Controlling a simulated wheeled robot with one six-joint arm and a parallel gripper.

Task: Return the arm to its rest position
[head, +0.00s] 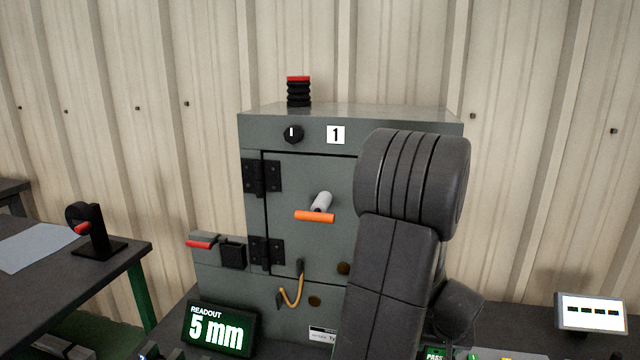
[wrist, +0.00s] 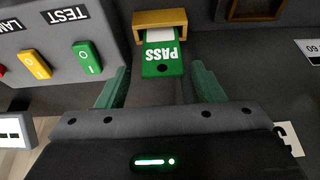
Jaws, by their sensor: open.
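My gripper (wrist: 160,80) is open in the wrist view, its two green fingers spread apart with nothing between their pads that I can see held. A green tag marked PASS (wrist: 162,68) hangs out of a yellow-framed slot (wrist: 160,19) just beyond and between the fingertips. I cannot tell how far the fingers are from the tag in depth. In the head view my dark arm (head: 395,270) rises in front of the right part of the cabinet, and the gripper itself is hidden there.
A grey cabinet (head: 285,125) marked 1 has a closed door with an orange-barred handle (head: 315,216). A panel with green (wrist: 87,57) and yellow (wrist: 34,64) switches is left of the tag. A side table (head: 60,285) stands left.

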